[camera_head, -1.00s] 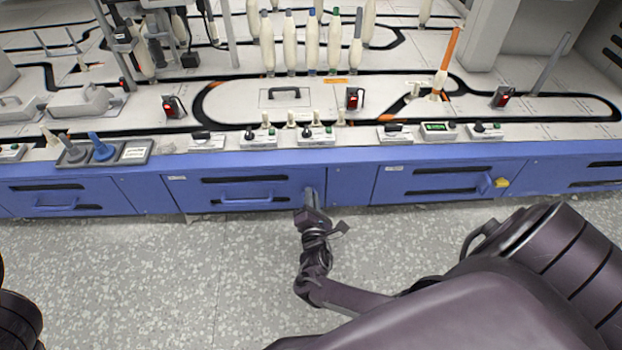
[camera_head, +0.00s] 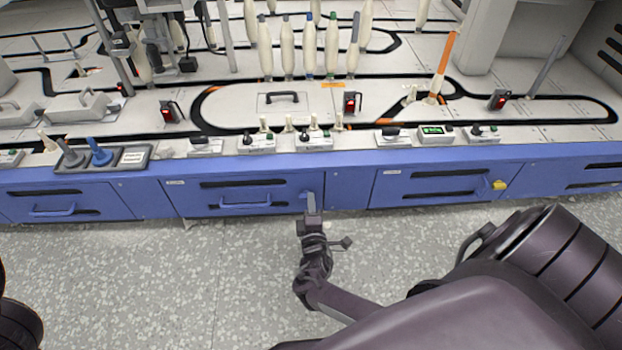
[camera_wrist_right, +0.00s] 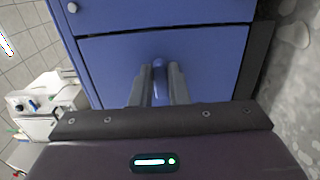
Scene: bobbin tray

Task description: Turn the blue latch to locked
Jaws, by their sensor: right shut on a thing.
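The blue latch (camera_wrist_right: 159,80) stands out from the blue drawer front (camera_wrist_right: 118,62) in the right wrist view, upright in that picture. My right gripper (camera_wrist_right: 161,84) has one grey finger on each side of it and is shut on it. In the head view my right gripper (camera_head: 311,203) is at the right end of the drawer front below the counter edge. The latch is small there and mostly hidden by the fingers. My left gripper is not in view.
The drawer has a blue bar handle (camera_head: 245,203) left of the gripper. A yellow piece (camera_head: 499,185) sits on another drawer front to the right. Control boxes (camera_head: 314,141) and a grey tray (camera_head: 122,158) line the counter edge above. The speckled floor (camera_head: 200,290) in front is clear.

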